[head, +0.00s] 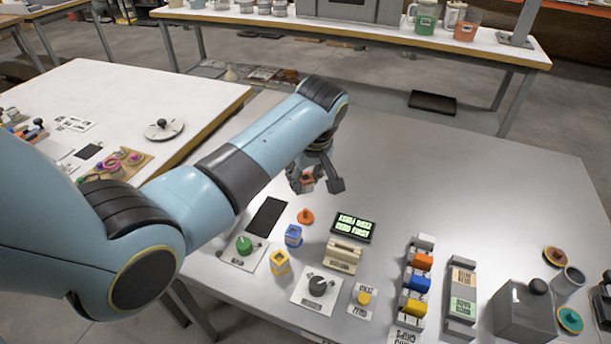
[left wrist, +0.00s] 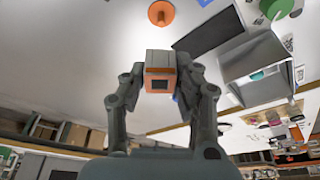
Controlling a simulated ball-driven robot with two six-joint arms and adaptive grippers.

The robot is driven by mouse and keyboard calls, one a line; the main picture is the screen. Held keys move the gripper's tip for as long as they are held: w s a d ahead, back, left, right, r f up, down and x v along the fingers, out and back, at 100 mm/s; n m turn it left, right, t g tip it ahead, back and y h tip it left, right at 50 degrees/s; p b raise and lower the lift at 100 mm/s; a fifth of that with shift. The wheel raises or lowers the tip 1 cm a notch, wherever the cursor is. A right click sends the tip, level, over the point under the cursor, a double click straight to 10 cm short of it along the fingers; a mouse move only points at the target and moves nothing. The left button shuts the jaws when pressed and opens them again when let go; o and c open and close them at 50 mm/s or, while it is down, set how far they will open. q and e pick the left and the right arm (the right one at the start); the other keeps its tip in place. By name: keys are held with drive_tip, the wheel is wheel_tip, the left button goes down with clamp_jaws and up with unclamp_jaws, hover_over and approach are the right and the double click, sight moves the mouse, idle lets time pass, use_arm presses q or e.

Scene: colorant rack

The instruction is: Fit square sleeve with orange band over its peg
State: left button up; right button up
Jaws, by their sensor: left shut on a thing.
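The square sleeve with the orange band (left wrist: 160,66) is gripped between the fingers of my left gripper (left wrist: 162,82) in the left wrist view. It has pale grey sides, an orange rim and a dark square opening. In the head view my left gripper (head: 318,181) hangs above the table, and the sleeve (head: 307,182) shows only partly behind its fingers. An orange peg on a round orange base (head: 306,216) stands on the table, just below and apart from the gripper. The peg also shows at the top of the left wrist view (left wrist: 160,13).
A rack of coloured blocks (head: 415,285) is farther right. The table behind the gripper is clear.

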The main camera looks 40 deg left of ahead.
sight(305, 209)
use_arm(q)
drive_tip(key=shift+f, duration=0.3)
wheel_tip(305, 209, down, 4)
drive_tip(key=shift+r+b, duration=0.15)
drive_tip(key=shift+b, duration=1.05)
drive_tip(key=shift+f+b, duration=0.4)
drive_tip(key=shift+f, duration=0.35)
use_arm(e)
drive_tip(key=f, duration=0.2)
drive_tip(key=w+d+f, duration=0.1)
drive_tip(key=shift+w+a, duration=0.1)
drive_tip(key=shift+a, duration=0.05)
use_arm(q)
drive_tip(key=shift+f+b, duration=0.4)
drive_tip(key=shift+f, duration=0.15)
use_arm(e)
drive_tip(key=shift+w+d+f, duration=0.1)
drive_tip(key=shift+d+f, duration=0.15)
drive_tip(key=shift+f, duration=0.05)
use_arm(q)
drive_tip(key=shift+f+b, duration=0.4)
drive_tip(key=shift+f, duration=0.35)
use_arm(e)
drive_tip(key=shift+f, duration=0.4)
use_arm(q)
drive_tip(key=shift+f+b, duration=0.35)
drive_tip(key=shift+f, duration=0.25)
use_arm(e)
drive_tip(key=shift+a+f, duration=0.2)
drive_tip(key=shift+f, duration=0.15)
